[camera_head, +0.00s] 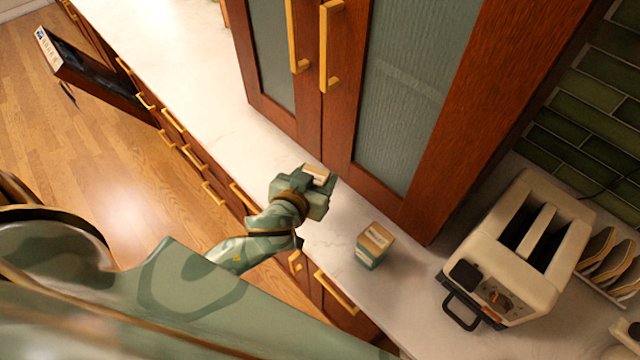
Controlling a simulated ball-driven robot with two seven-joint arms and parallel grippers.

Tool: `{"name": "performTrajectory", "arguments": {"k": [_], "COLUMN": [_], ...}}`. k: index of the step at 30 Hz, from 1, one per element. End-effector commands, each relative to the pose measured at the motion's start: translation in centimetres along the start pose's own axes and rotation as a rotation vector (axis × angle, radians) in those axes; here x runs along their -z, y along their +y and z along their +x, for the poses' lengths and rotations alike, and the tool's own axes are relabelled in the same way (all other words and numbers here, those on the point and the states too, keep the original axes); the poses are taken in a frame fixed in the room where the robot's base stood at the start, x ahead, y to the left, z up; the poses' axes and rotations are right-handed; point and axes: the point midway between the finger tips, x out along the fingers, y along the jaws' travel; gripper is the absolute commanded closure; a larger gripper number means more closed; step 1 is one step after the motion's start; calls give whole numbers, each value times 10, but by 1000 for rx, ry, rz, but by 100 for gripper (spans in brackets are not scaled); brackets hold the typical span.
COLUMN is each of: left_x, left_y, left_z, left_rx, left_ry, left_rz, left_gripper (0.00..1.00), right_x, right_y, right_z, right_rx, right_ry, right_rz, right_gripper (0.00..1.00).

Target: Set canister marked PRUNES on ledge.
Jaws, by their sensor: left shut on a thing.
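My left gripper (318,188) is shut on a small canister with a pale wooden lid (316,173), at the counter in front of the cabinet doors. The gripper hides most of this canister, and I cannot tell whether it touches the counter. A second canister (372,247), green with a wooden lid and a pale label, stands upright on the white counter (404,292), to the right of my gripper. Its label is too small to read, so I cannot tell which canister is marked PRUNES. My right gripper is not in view.
A tall wooden cabinet with glass doors (415,90) stands on the counter behind my gripper. An open dishwasher door (95,80) juts out at upper left. Counter around the second canister is clear.

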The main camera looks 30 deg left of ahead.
Motion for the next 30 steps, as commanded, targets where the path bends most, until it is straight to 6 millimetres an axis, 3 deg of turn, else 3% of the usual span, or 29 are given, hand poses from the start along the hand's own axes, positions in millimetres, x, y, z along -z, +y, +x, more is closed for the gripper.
{"name": "performTrajectory", "arguments": {"k": [3,10,12,16,28,29,30], "left_x": [-15,-26,-39,-52,-58,-57,-56], "left_y": [-3,-6,-6,-6,-5,-5,-5], "left_z": [25,47,52,57,58,58,58], "left_rx": [0,0,0,-1,-2,-2,-2], "left_ry": [1,2,-1,0,0,0,0], "left_rz": [2,2,4,2,-2,-1,-1], "left_gripper": [76,76,76,76,76,38,27], "right_x": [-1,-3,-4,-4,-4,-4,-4], "right_y": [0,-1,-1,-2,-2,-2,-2], "right_z": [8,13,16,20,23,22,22], "right_rx": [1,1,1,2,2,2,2], "right_ry": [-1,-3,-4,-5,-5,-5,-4], "right_rz": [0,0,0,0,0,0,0], "right_gripper": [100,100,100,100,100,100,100]}}
